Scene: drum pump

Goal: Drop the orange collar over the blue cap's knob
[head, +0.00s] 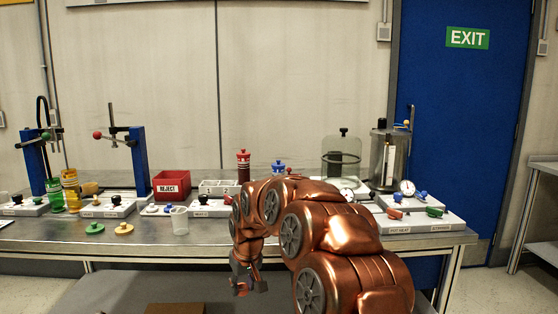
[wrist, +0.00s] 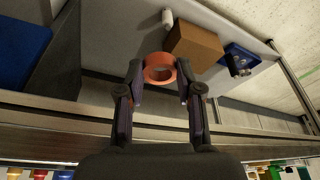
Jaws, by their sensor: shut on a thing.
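The orange collar (wrist: 172,70) is a short ring with an open hole. It sits between the two fingertips of my gripper (wrist: 160,80) in the wrist view, touched on both sides. In the head view my gripper (head: 247,286) hangs low in front of the bench's front edge, below the bench top; only a small bit of orange-red shows at its tips. The blue cap (head: 278,168) stands on the bench top at the back middle, beyond my arm, with its lower part partly hidden. The collar is well apart from it.
A red stacked piece (head: 243,166), a red REJECT bin (head: 171,186), a clear cup (head: 179,221) and a glass jar (head: 343,160) stand on the metal bench (head: 140,243). A brown box (wrist: 193,46) and a blue block (wrist: 240,58) lie on a grey surface below.

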